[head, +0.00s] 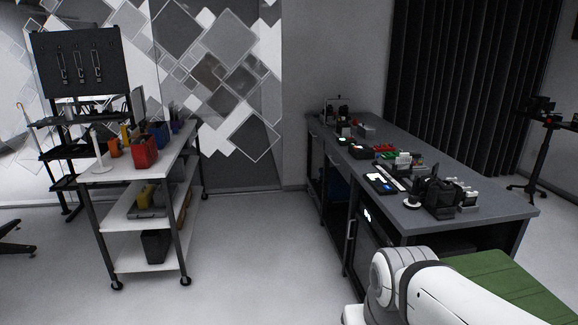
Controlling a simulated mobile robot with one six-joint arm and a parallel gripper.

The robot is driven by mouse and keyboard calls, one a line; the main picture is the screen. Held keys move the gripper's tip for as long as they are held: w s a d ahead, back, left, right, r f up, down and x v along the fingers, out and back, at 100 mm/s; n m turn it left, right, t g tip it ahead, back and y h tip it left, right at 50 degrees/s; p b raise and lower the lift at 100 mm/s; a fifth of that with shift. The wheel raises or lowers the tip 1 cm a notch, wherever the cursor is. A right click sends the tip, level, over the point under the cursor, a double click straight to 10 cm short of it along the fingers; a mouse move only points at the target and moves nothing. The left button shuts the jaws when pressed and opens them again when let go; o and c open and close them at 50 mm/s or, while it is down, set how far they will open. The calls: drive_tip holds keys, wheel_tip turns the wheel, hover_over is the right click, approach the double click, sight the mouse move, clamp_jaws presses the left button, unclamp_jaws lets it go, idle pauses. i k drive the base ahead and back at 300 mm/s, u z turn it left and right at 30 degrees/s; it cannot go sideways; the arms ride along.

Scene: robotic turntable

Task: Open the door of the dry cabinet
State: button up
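A dark cabinet front (366,246) stands under the grey workbench at the right. It looks like the dry cabinet, with a small lit display near its top. Its front is seen at a steep angle, and its lower part is hidden behind my white arm. Its door looks closed, though the angle makes this hard to tell. A small light upright bar near its left edge may be a handle. My arm shows at the lower right, but my gripper is outside the picture.
The grey workbench (465,224) carries tools, small boxes and a black bag. A white wheeled shelf cart (128,172) stands at the left. The floor between them is clear. A green flat surface (500,285) lies behind my arm. A tripod (540,165) stands far right.

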sight(359, 218)
drive_tip(key=u, duration=0.05)
drive_tip(key=i, duration=3.1)
